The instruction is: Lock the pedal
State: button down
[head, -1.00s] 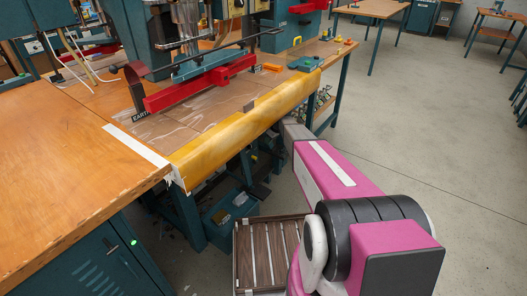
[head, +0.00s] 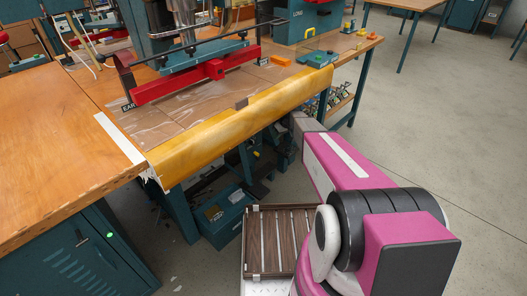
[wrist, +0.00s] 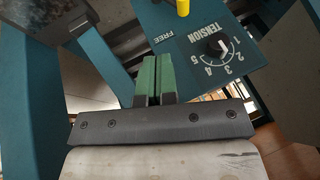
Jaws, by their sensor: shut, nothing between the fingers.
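In the wrist view, a blue panel (wrist: 212,52) carries a round black dial (wrist: 221,49) marked TENSION with several numbers. The word FREE is printed near its left edge. A yellow peg or lever end (wrist: 183,7) stands at the top of the panel, cut off by the picture edge. My gripper (wrist: 157,76), with green fingers, is shut and empty. Its fingers lie at the panel's left side, below the word FREE; I cannot tell whether they touch it. In the head view my gripper is hidden beneath the bench. I cannot clearly make out the pedal.
The workbench (head: 200,112) with a yellow front edge (head: 240,122) overhangs my arm. A red bar (head: 190,80) sits on top. A teal box (head: 226,215) stands on the floor under the bench. Open floor (head: 400,130) lies to the right.

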jog(key=s+a+x, duration=0.1)
jog(key=s+x, duration=0.1)
jog(key=x, duration=1.1)
jog(key=shift+a+r, duration=0.2)
jog(key=shift+r, duration=0.05)
jog(key=shift+s+a, duration=0.1)
